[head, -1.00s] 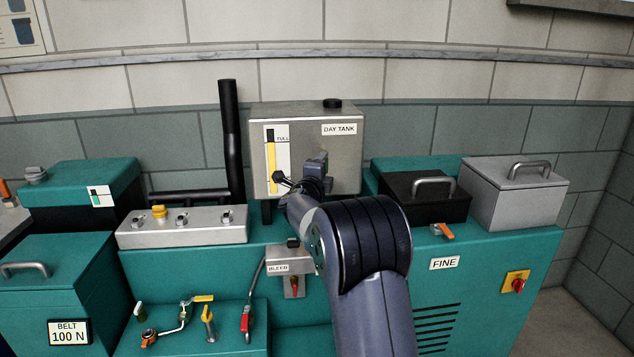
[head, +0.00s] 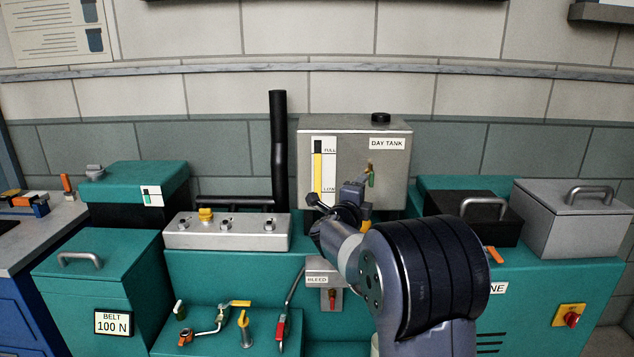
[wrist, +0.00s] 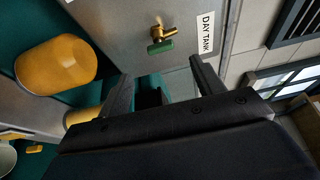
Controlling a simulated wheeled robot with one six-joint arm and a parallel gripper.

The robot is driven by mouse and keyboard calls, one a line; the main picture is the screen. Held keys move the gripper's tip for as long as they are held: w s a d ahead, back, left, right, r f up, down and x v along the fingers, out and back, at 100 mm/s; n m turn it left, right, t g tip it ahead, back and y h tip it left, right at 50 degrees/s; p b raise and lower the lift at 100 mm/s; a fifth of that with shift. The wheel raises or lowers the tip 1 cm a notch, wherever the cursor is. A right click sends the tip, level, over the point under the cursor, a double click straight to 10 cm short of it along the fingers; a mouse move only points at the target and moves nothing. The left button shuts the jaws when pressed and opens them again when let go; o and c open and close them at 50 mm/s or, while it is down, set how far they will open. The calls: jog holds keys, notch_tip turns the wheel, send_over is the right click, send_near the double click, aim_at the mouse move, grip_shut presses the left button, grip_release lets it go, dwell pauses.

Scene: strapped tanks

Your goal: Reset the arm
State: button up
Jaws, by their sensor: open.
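My arm rises from the bottom of the head view and reaches to the front of the day tank (head: 350,150). My gripper (head: 352,190) is seen from behind there, in front of the tank's lower part. In the wrist view my gripper (wrist: 161,69) has its two fingers wide apart with nothing between them. A brass valve with a green handle (wrist: 160,45) shows beyond the fingertips, on the tank face. I cannot tell the exact gap to the tank.
A bleed valve with a red handle (head: 332,297) is below the gripper. A metal block with knobs (head: 228,232) and a black pipe (head: 279,150) stand left. A black box (head: 470,222) and a grey lidded box (head: 575,225) stand right. A yellow cylinder (wrist: 55,70) is close in the wrist view.

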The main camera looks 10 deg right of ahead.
aim_at(371, 180)
jog(key=p+x, duration=0.1)
jog(key=x, duration=1)
jog(key=shift+s, duration=0.1)
jog(key=shift+s+a, duration=0.1)
